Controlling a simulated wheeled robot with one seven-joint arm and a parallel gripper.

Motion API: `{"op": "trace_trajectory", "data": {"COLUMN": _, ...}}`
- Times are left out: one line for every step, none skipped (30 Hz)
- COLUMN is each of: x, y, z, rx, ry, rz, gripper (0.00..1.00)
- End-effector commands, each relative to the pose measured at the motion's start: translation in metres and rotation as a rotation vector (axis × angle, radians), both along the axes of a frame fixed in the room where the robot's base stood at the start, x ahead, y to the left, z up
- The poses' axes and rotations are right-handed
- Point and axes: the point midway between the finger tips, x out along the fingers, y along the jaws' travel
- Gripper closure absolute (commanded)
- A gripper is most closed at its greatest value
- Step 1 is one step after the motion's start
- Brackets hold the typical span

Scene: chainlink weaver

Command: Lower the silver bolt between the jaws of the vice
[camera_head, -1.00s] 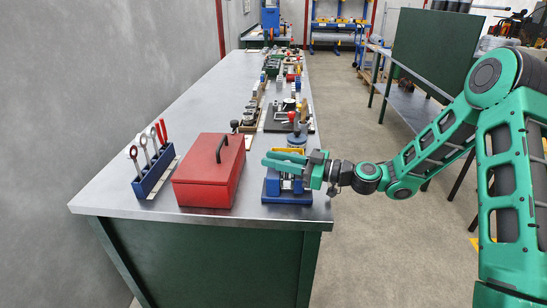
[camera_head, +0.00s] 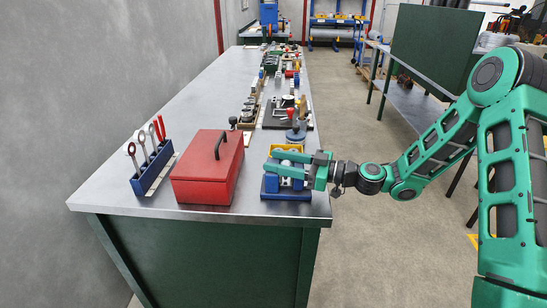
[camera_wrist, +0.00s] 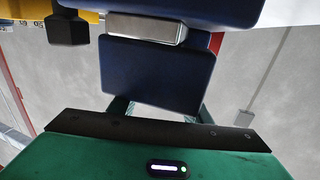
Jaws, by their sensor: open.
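The blue vice (camera_head: 287,187) stands on the near right corner of the workbench. My gripper (camera_head: 272,160) reaches in from the right at the height of the vice's top, its two fingers spread open. A small silver-grey piece (camera_head: 287,164) shows between the fingers, over the vice. In the wrist view, a silver block (camera_wrist: 145,28) sits between two dark blue parts of the vice (camera_wrist: 150,75). I cannot tell for sure whether this silver piece is the bolt or a jaw face. The fingertips are not clearly visible in the wrist view.
A red toolbox (camera_head: 207,172) stands just left of the vice. A blue rack (camera_head: 154,172) with tools is further left. Many small parts and a tray lie behind the vice along the grey bench (camera_head: 200,105). The bench's right edge is close to the vice.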

Motion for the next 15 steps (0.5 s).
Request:
{"op": "trace_trajectory", "data": {"x": 0.000, "y": -0.013, "z": -0.004, "rx": -0.008, "ry": 0.005, "rz": -0.011, "gripper": 0.56}}
{"op": "trace_trajectory", "data": {"x": -0.001, "y": -0.019, "z": -0.003, "rx": -0.006, "ry": 0.005, "rz": -0.013, "gripper": 0.56}}
{"op": "trace_trajectory", "data": {"x": -0.003, "y": -0.026, "z": -0.002, "rx": -0.004, "ry": 0.004, "rz": -0.013, "gripper": 0.56}}
{"op": "trace_trajectory", "data": {"x": -0.005, "y": -0.032, "z": -0.001, "rx": -0.003, "ry": 0.003, "rz": -0.013, "gripper": 0.56}}
{"op": "trace_trajectory", "data": {"x": -0.006, "y": -0.038, "z": 0.000, "rx": -0.001, "ry": 0.001, "rz": -0.014, "gripper": 0.56}}
{"op": "trace_trajectory", "data": {"x": -0.009, "y": -0.044, "z": 0.002, "rx": 0.003, "ry": -0.002, "rz": -0.013, "gripper": 0.56}}
{"op": "trace_trajectory", "data": {"x": -0.010, "y": -0.050, "z": 0.003, "rx": 0.003, "ry": -0.003, "rz": -0.013, "gripper": 0.56}}
{"op": "trace_trajectory", "data": {"x": -0.011, "y": -0.055, "z": 0.003, "rx": 0.005, "ry": -0.004, "rz": -0.013, "gripper": 0.56}}
{"op": "trace_trajectory", "data": {"x": -0.014, "y": -0.061, "z": 0.004, "rx": 0.006, "ry": -0.004, "rz": -0.012, "gripper": 0.56}}
{"op": "trace_trajectory", "data": {"x": -0.015, "y": -0.066, "z": 0.005, "rx": 0.008, "ry": -0.005, "rz": -0.013, "gripper": 0.56}}
{"op": "trace_trajectory", "data": {"x": -0.016, "y": -0.070, "z": 0.006, "rx": 0.009, "ry": -0.007, "rz": -0.013, "gripper": 0.56}}
{"op": "trace_trajectory", "data": {"x": -0.017, "y": -0.074, "z": 0.006, "rx": 0.010, "ry": -0.008, "rz": -0.011, "gripper": 0.56}}
{"op": "trace_trajectory", "data": {"x": -0.018, "y": -0.078, "z": 0.007, "rx": 0.011, "ry": -0.009, "rz": -0.012, "gripper": 0.56}}
{"op": "trace_trajectory", "data": {"x": -0.019, "y": -0.081, "z": 0.007, "rx": 0.012, "ry": -0.010, "rz": -0.012, "gripper": 0.56}}
{"op": "trace_trajectory", "data": {"x": -0.020, "y": -0.084, "z": 0.007, "rx": 0.012, "ry": -0.011, "rz": -0.011, "gripper": 0.56}}
